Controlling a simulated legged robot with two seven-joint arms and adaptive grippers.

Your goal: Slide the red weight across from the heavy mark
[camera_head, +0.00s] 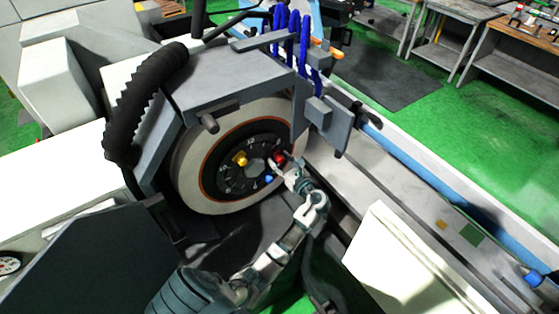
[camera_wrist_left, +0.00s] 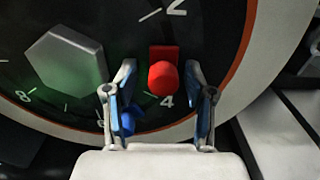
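The red weight (camera_head: 279,156) sits on the dark numbered dial of the grinding wheel (camera_head: 187,165), on its right side. In the left wrist view the red weight (camera_wrist_left: 163,78) has a round knob and a square block, just above the numeral 4. My left gripper (camera_head: 287,169) is at the dial. In the wrist view its fingers (camera_wrist_left: 160,85) are apart, one on each side of the red knob, with gaps showing. A blue weight (camera_wrist_left: 128,122) is partly hidden behind the left finger. A yellow weight (camera_head: 240,159) is at the dial's upper left. I cannot make out a heavy mark. My right gripper is not in view.
A hex nut (camera_wrist_left: 65,62) stands out at the dial's centre, left of my fingers. The grey guard (camera_head: 225,85) covers the wheel from above, with a bracket (camera_head: 325,122) at its right. A black hose (camera_head: 140,100) runs down the guard's left.

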